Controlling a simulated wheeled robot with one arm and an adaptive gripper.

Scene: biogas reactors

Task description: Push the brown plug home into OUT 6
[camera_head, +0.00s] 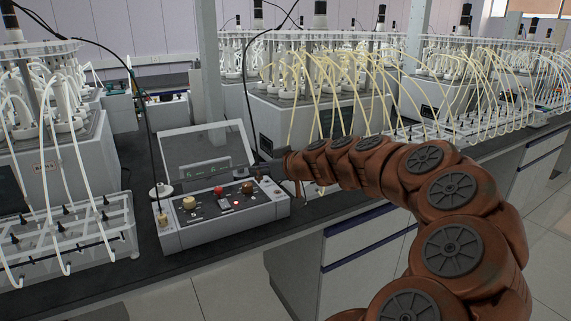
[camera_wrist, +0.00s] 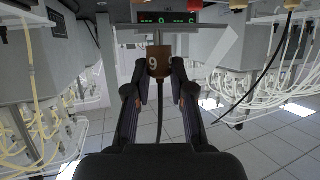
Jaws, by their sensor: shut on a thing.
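In the wrist view the brown plug (camera_wrist: 158,62) is between my gripper's fingertips (camera_wrist: 160,72). It bears a mark that reads like a 9 in this seemingly upside-down view. A dark cable runs from it down the picture. In the head view my gripper (camera_head: 268,169) is at the right end of the grey control box (camera_head: 207,236), and a black cable comes down to it. There I cannot clearly separate the plug from the dark fingers. The OUT 6 socket cannot be made out, and whether the plug touches the box or is seated cannot be told.
Reactors with many tubes crowd both sides.

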